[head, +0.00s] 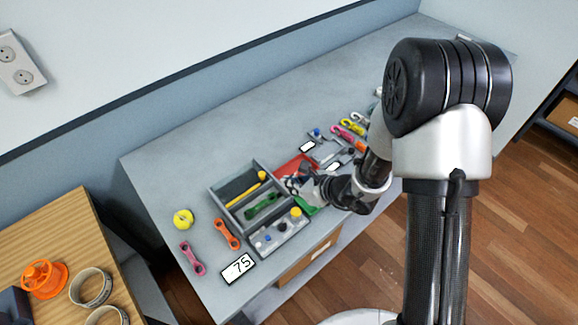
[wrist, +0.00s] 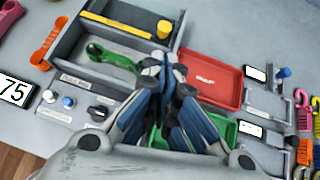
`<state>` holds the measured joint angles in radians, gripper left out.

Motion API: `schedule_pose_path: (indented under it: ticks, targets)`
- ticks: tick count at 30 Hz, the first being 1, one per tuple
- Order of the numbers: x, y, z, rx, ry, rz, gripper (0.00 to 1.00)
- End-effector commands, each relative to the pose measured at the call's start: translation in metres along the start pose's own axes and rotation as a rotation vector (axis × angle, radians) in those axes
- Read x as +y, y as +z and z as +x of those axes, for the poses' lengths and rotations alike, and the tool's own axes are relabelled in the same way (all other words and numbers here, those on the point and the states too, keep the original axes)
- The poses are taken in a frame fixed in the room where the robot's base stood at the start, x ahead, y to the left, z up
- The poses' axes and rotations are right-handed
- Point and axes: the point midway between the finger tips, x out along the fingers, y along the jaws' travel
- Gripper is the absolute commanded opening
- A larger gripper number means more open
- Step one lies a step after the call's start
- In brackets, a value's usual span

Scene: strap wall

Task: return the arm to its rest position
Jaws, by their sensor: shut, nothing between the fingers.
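My gripper (wrist: 168,85) is shut and empty in the wrist view, its blue-padded fingers together above the bench near the divided grey tray. In the head view my gripper (head: 296,184) is over the right side of that tray, with my arm reaching in from the right. The grey tray (head: 216,196) holds a yellow rod in its back compartment and a green wrench-like piece (head: 262,205) in its front compartment. A red tray (wrist: 213,83) lies right of the fingers. A green tray (wrist: 222,128) is partly hidden under my gripper.
Orange (head: 227,234) and pink (head: 192,259) pieces and a yellow roll (head: 183,219) lie left. Several coloured hooks are right. The bench's back strip is clear.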

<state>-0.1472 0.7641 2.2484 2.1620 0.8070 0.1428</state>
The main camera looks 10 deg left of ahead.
Motion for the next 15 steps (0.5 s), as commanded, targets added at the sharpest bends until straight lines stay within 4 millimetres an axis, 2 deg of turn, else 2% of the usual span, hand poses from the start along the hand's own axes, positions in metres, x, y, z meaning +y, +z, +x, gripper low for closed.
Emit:
schedule_pose_path:
  ticks: [7, 9, 11, 14, 15]
  targets:
    - [-0.001, 0.0, -0.001, 0.0, 0.001, -0.001, 0.0]
    - [0.001, 0.006, -0.004, -0.007, 0.008, -0.023, 0.0]
    - [0.003, 0.017, -0.012, -0.022, 0.022, -0.072, 0.0]
    - [0.014, 0.048, -0.036, -0.061, 0.068, -0.226, 0.0]
    - [0.022, 0.062, -0.05, -0.076, 0.093, -0.311, 0.0]
